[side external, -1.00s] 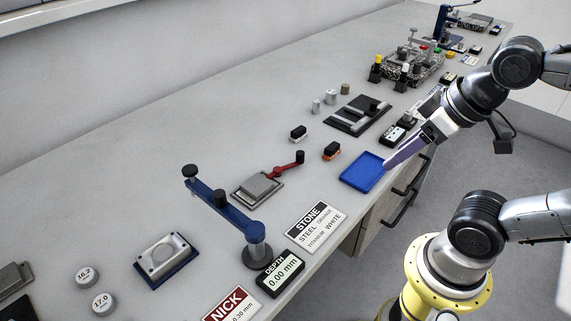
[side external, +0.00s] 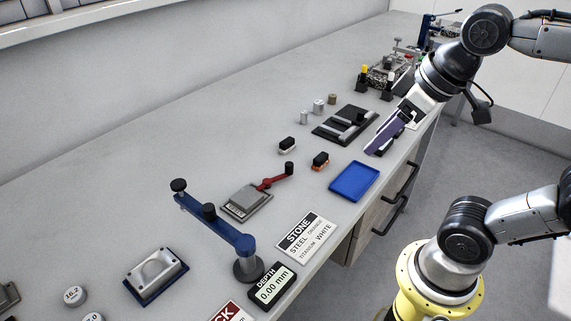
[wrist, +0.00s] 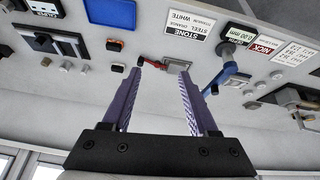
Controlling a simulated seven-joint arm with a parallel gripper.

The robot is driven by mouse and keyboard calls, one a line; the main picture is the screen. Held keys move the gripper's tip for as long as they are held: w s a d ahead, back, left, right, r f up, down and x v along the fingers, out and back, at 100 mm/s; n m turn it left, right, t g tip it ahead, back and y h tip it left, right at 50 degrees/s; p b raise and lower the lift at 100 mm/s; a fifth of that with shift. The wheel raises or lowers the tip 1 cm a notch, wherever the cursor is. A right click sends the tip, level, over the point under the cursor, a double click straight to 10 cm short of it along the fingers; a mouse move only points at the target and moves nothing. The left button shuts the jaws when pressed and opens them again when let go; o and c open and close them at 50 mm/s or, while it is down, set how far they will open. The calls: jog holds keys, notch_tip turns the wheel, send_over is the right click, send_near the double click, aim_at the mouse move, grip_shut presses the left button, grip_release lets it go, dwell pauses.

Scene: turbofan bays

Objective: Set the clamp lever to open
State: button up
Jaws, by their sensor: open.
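The red clamp lever (side external: 272,183) with a black knob is on a small grey plate fixture (side external: 245,201) near the middle of the bench. The lever sticks out from the fixture toward the upper right. In the wrist view the lever (wrist: 155,64) and fixture (wrist: 178,63) show just beyond my fingertips. My gripper (side external: 374,151), with purple fingers, is above the bench's front side, beyond the blue tray and well right of the lever. In the wrist view my gripper (wrist: 160,73) is open with nothing between its fingers.
A blue tray (side external: 354,182) lies between my gripper and the fixture. Black-topped blocks (side external: 320,161) (side external: 287,145) stand nearby. A blue arm stand (side external: 215,218) and STONE sign (side external: 306,238) are at the near side. The bench's back is clear.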

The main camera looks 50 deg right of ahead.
jog(key=w+r+g, duration=0.1)
jog(key=w+r, duration=0.2)
jog(key=w, duration=0.5)
jog(key=g, duration=0.4)
send_over(289, 164)
notch_tip(289, 164, down, 11)
jog(key=shift+n, duration=0.3)
notch_tip(289, 164, down, 14)
jog(key=shift+r, duration=0.25)
grip_shut()
jog(key=shift+r, duration=0.1)
